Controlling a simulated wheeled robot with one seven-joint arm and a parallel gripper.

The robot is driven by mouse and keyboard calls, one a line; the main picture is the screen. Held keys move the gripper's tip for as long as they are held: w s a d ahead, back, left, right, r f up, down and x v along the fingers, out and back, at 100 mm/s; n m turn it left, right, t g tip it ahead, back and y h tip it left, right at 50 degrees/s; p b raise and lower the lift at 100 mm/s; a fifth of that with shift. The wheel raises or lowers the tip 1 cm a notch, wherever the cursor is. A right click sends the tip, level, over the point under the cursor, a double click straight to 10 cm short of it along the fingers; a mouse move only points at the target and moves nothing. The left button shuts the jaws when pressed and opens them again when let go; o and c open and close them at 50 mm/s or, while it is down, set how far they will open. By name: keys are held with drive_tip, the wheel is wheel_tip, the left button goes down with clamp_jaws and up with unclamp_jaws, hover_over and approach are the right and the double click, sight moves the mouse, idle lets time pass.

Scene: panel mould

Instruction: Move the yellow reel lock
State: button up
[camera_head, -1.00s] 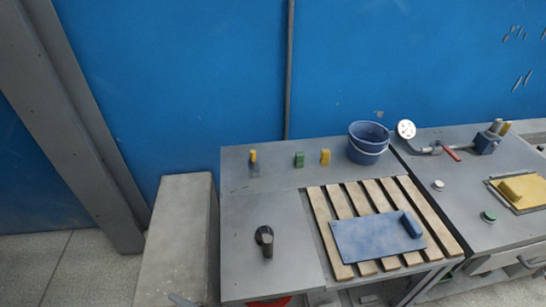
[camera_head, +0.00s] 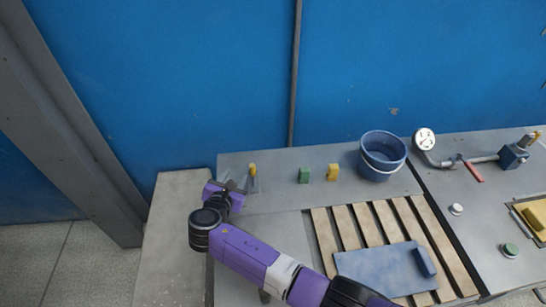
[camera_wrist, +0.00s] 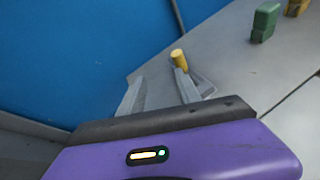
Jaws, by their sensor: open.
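The yellow reel lock (camera_head: 252,169) appears to be the small yellow-topped grey lever at the back left of the grey bench. In the wrist view its yellow cylindrical end (camera_wrist: 178,56) shows just beyond the tip of my right finger. A grey metal piece runs down beside that finger, partly hidden by it. My gripper (camera_wrist: 158,76) is open, with nothing between its fingers. In the head view my gripper (camera_head: 239,186) is just left of and in front of the lock. I cannot tell whether a finger touches it.
A green block (camera_head: 304,175) and a yellow block (camera_head: 333,172) stand right of the lock. A blue bucket (camera_head: 383,158) is farther right. A blue panel (camera_head: 380,268) lies on wooden slats (camera_head: 324,240). The blue wall (camera_head: 220,80) rises close behind the bench.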

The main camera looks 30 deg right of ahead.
sight(252, 170)
drive_tip(key=d, duration=0.1)
drive_tip(key=s+d+n+g+h, duration=0.1)
drive_tip(key=d, duration=0.1)
drive_tip(key=shift+s+h, duration=0.2)
drive_tip(key=shift+h, duration=0.1)
drive_tip(key=b+x, duration=0.6)
drive_tip(key=shift+a+f, duration=0.15)
drive_tip(key=shift+f, duration=0.2)
drive_tip(key=shift+w+d+f+b, duration=0.1)
drive_tip(key=shift+w+d+b, duration=0.4)
drive_tip(key=shift+w+b, duration=0.2)
drive_tip(key=shift+s, duration=0.1)
clamp_jaws()
idle(0.3)
